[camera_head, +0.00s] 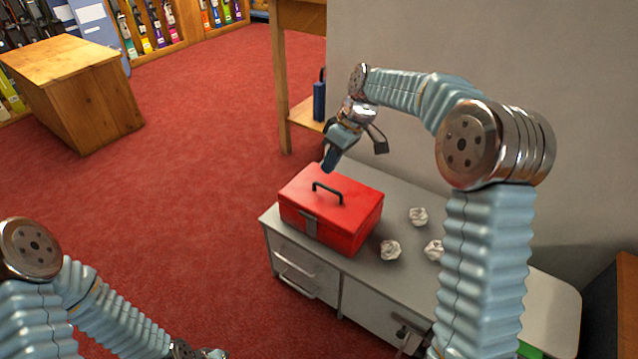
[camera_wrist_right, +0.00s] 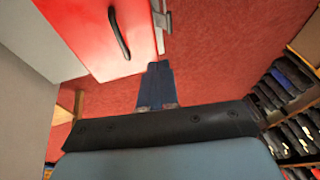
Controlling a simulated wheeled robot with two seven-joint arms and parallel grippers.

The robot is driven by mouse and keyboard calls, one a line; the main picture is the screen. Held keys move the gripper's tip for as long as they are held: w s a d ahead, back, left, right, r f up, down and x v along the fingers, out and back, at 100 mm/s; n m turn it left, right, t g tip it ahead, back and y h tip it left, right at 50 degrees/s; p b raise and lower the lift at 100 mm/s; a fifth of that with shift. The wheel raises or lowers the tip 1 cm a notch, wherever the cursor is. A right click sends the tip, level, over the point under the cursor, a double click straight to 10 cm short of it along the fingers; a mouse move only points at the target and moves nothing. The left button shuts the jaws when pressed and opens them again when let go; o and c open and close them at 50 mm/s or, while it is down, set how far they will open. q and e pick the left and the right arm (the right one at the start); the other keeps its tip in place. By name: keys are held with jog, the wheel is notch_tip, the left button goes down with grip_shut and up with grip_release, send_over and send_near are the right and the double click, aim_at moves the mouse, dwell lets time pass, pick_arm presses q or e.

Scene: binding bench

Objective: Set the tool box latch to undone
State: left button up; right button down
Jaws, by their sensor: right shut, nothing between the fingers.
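The red tool box (camera_head: 345,222) sits on the grey cabinet, its lid down and a black handle on top. Its grey latch (camera_head: 308,224) is on the front face; I cannot tell for sure whether it is fastened. My right gripper (camera_head: 330,160) is shut and empty, above and behind the box, apart from the latch. Its closed fingers show in the wrist view (camera_wrist_right: 159,72). My left gripper (camera_head: 205,353) is partly cut off at the bottom edge.
Several crumpled white paper balls (camera_head: 390,250) lie on the cabinet top (camera_head: 385,290) right of the box. The cabinet has handles on its front. A grey wall (camera_head: 430,40) stands behind it. A wooden desk (camera_head: 75,90) is far left; red carpet between is clear.

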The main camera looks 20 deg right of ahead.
send_near(304, 216)
jog(key=f, duration=0.1)
jog(key=w+f, duration=0.1)
jog(key=f, duration=0.2)
jog(key=shift+w+a+f+b, duration=0.3)
jog(key=shift+w+b, duration=0.05)
jog(key=shift+b, duration=0.05)
pick_arm(q)
jog(key=shift+a+f, duration=0.15)
jog(key=shift+f, duration=0.3)
pick_arm(e)
jog(key=shift+s+a+f, duration=0.15)
jog(key=shift+a+f, duration=0.1)
jog(key=shift+f, duration=0.2)
jog(key=shift+a, duration=0.1)
pick_arm(q)
jog(key=shift+s+f, duration=0.15)
jog(key=shift+s, duration=0.25)
pick_arm(e)
jog(key=shift+s+a+t+h, duration=0.3)
pick_arm(q)
jog(key=shift+s, duration=0.3)
pick_arm(e)
jog(key=shift+s+a+f, duration=0.1)
jog(key=shift+s+a, duration=0.1)
